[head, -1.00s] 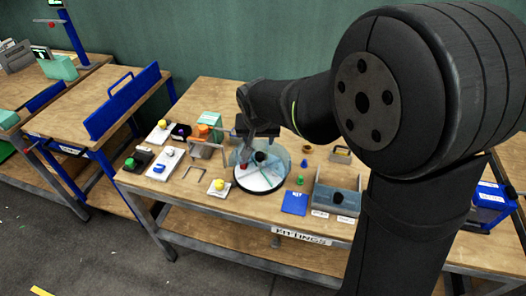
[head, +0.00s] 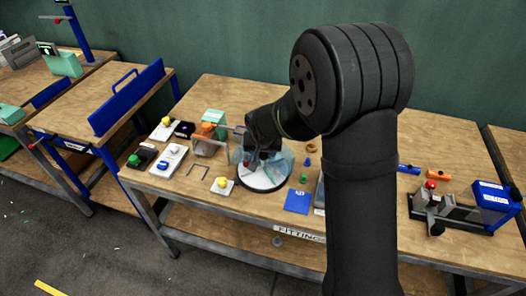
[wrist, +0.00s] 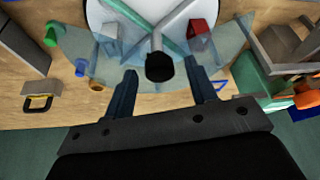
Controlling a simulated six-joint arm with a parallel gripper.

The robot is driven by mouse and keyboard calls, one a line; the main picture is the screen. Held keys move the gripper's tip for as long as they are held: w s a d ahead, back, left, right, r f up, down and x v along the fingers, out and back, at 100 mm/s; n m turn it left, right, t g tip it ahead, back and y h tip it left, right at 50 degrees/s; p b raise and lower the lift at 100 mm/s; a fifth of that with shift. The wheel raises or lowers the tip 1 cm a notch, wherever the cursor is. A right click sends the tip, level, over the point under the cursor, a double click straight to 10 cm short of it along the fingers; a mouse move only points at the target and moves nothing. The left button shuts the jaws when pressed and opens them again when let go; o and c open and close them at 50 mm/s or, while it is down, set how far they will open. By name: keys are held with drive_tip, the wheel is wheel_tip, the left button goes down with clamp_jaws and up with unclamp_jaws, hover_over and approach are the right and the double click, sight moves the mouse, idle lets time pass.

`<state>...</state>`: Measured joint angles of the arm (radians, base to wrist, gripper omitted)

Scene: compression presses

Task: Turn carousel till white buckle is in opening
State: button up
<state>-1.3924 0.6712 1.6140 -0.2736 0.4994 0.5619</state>
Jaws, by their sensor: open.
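The carousel is a round white disc (head: 262,184) under a clear bluish cover, on the table's front half. In the wrist view its disc (wrist: 130,12) fills the top, crossed by divider bars. A black knob (wrist: 158,67) stands at its centre. A red block (wrist: 198,28) and a pale grey-white block (wrist: 108,30) sit in separate compartments. I cannot tell whether the pale block is the white buckle, nor where the opening lies. My gripper (head: 262,158) is over the carousel, pointing down. In the wrist view my gripper (wrist: 160,66) is open, its fingers either side of the knob; contact is unclear.
Left of the carousel stand a metal frame (head: 210,147), a yellow-knobbed block (head: 222,184) and several button boxes. To the right are a blue plate (head: 297,201), small blue and green pegs, and a press (head: 440,207) with a red knob.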

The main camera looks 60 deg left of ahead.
clamp_jaws()
drive_tip(key=shift+m, duration=0.4)
drive_tip(key=shift+s+a+m+t+h, duration=0.1)
drive_tip(key=shift+m+t+h, duration=0.2)
drive_tip(key=shift+m, duration=0.55)
drive_tip(key=shift+s+m+t+h, duration=0.1)
drive_tip(key=shift+m+t+h, duration=0.15)
drive_tip(key=shift+m, duration=0.6)
drive_tip(key=shift+a+m+t+h, duration=0.15)
drive_tip(key=shift+m+h, duration=0.3)
drive_tip(key=shift+m, duration=0.7)
drive_tip(key=shift+m+t+h, duration=0.2)
drive_tip(key=shift+m+h, duration=0.2)
drive_tip(key=shift+m, duration=0.75)
drive_tip(key=shift+a+m+h, duration=0.15)
drive_tip(key=shift+m+h, duration=0.65)
drive_tip(key=shift+m, duration=1.4)
drive_tip(key=shift+a+m+h, duration=0.1)
drive_tip(key=shift+m+h, duration=0.5)
drive_tip(key=shift+m, duration=1.6)
